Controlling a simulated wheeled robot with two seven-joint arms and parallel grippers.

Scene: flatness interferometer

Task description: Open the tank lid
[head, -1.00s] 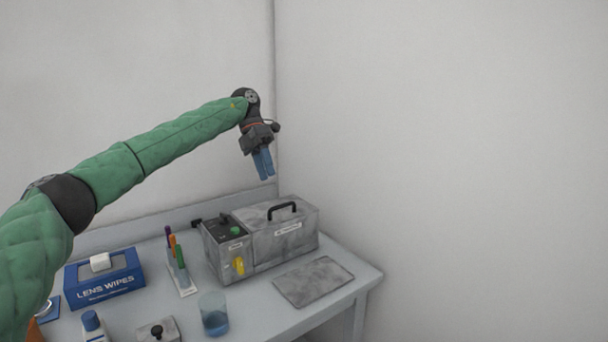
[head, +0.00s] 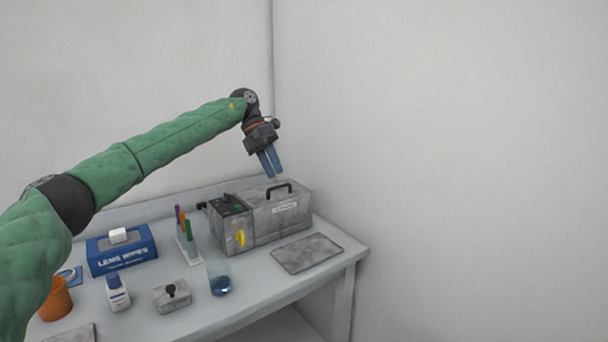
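The tank (head: 281,221) is a grey metal box at the back right of the bench. Its lid (head: 263,200) lies shut on top and carries a black arched handle (head: 279,188). A control unit (head: 230,223) with a green button and a yellow part adjoins the tank on the left. My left gripper (head: 270,163) hangs above the lid, pointing down, with its blue fingers slightly apart and nothing between them. It is apart from the handle. My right gripper is not in view.
On the bench (head: 240,299) stand a lens wipes box (head: 122,252), a pen rack (head: 187,245), a glass beaker (head: 218,278), a small bottle (head: 117,292), a knobbed block (head: 172,295) and an orange cup (head: 56,299). A flat grey plate (head: 307,252) lies before the tank. Walls rise behind.

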